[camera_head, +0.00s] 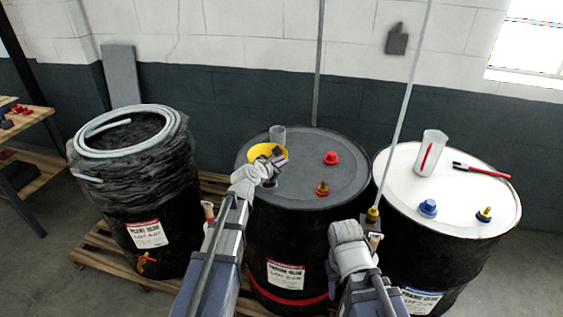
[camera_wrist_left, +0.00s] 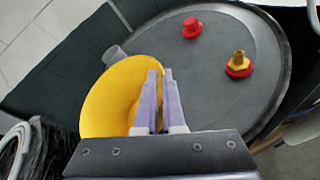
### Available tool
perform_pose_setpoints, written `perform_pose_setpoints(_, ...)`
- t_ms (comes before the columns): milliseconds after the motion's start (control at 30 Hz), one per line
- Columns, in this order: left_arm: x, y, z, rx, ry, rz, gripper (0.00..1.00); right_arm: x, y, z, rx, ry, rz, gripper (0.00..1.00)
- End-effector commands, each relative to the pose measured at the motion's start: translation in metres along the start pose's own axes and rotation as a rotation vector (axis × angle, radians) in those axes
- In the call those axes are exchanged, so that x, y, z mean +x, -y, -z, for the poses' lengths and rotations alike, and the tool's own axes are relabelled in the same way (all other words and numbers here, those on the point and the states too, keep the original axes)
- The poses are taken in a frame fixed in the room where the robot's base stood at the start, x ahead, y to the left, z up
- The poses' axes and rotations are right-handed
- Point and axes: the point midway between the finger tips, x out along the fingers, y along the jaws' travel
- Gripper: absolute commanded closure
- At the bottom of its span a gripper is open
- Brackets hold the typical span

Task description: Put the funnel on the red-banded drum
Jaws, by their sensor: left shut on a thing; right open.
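The yellow funnel (camera_head: 262,151) is at the left part of the red-banded drum's (camera_head: 310,205) grey top in the head view. It fills the left side of the left wrist view (camera_wrist_left: 108,92). My left gripper (camera_head: 277,157) is shut on the funnel's rim; its two fingers also show in the left wrist view (camera_wrist_left: 160,98). The funnel's lower end is hidden, so I cannot tell whether it touches the drum or sits in an opening.
A red cap (camera_head: 331,157), a red and brass fitting (camera_head: 322,188) and a clear cup (camera_head: 278,135) stand on the middle drum. A wrapped drum with a coiled hose (camera_head: 88,149) stands left.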

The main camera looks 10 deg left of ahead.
Motion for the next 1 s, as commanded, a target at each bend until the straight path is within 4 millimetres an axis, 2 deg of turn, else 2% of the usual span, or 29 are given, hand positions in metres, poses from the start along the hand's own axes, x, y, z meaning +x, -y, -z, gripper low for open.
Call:
perform_pose_setpoints(433,0.001,0.000,0.001,0.000,0.000,0.000,1.00,0.001,0.000,0.000,0.000,0.000,0.000,0.50)
perform_pose_setpoints(1000,0.006,0.006,0.015,0.000,0.000,0.000,1.00,0.017,0.002,0.001,0.000,0.000,0.000,0.50)
